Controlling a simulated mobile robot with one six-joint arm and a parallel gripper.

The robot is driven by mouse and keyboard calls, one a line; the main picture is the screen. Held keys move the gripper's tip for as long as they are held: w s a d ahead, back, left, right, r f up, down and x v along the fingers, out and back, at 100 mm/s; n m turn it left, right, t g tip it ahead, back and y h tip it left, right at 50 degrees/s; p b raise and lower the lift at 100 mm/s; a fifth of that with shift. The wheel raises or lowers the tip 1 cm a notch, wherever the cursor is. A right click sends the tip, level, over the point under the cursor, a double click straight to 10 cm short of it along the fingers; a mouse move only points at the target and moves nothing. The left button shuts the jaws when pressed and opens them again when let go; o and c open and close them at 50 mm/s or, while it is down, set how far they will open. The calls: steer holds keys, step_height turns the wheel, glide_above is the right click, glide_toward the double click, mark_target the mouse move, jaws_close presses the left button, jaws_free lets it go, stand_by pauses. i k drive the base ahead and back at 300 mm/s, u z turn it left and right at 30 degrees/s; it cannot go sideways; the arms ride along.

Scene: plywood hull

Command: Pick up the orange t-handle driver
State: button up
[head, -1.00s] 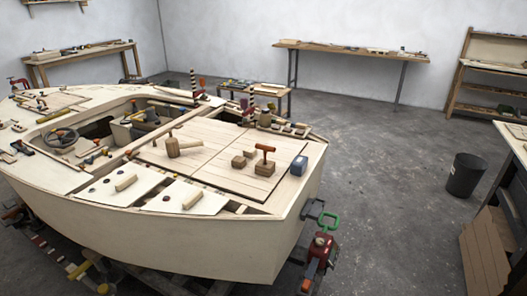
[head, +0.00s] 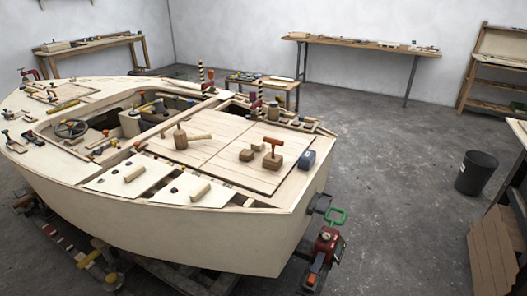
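The orange t-handle driver (head: 272,141) stands upright on the plywood hull's deck, toward the right end. Its orange crossbar is on top and its dark shaft goes down to a small brown wooden block (head: 273,161). Whether the shaft sits in the block or behind it is too small to tell. My gripper is not in view, and nothing is touching the driver.
A wooden mallet (head: 181,139) lies left of the driver, a small block (head: 247,155) close by, and a blue box (head: 307,160) to its right. The hull (head: 190,231) fills the left. Open floor (head: 392,190) lies to the right, with a black bin (head: 476,173).

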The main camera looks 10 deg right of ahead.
mark_target(273, 142)
steer(key=z, duration=0.05)
steer(key=k, duration=0.65)
steer(key=u, duration=0.5)
steer(key=i, duration=1.05)
steer(key=u, duration=0.45)
